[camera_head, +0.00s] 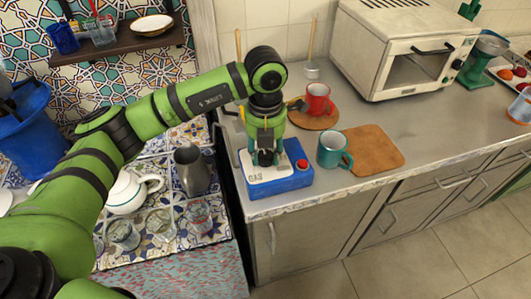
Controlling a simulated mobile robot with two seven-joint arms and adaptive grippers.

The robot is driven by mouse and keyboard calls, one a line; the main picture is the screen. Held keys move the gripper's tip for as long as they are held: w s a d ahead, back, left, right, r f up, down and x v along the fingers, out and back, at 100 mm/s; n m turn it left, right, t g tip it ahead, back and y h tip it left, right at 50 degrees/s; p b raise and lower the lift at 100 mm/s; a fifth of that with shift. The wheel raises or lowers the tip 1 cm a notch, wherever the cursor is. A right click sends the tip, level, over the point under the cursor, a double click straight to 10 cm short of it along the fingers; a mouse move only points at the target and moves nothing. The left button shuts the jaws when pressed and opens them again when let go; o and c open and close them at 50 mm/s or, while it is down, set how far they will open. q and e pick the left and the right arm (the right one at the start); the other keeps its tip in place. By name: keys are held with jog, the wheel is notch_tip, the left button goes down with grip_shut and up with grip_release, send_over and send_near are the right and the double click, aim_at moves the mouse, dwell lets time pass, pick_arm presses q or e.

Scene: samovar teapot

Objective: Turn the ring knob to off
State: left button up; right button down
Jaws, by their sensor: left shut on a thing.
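A blue box (283,182) with a white top plate (256,177) marked "GAS" sits at the left front corner of the grey counter. A red round button (302,164) is on its right side. My left gripper (265,160) points straight down over the white plate, with its fingers closed around a small dark part there. That part appears to be the ring knob, but the fingers mostly hide it, so its turn position cannot be told. My right gripper is not in view.
A teal mug (334,150) stands close right of the box, beside a wooden board (375,149). A red mug (318,99) stands behind. A white toaster oven (402,45) is at the back. A grey pitcher (192,171), white teapot (133,191) and glasses are left, below my arm.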

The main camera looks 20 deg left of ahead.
aim_at(265, 155)
pick_arm(q)
jog(key=shift+s+f, duration=0.1)
dwell(0.3)
jog(key=o, duration=1.1)
jog(key=shift+o, duration=0.2)
jog(key=shift+r, duration=0.4)
notch_tip(265, 155, up, 11)
jog(key=shift+r, duration=0.15)
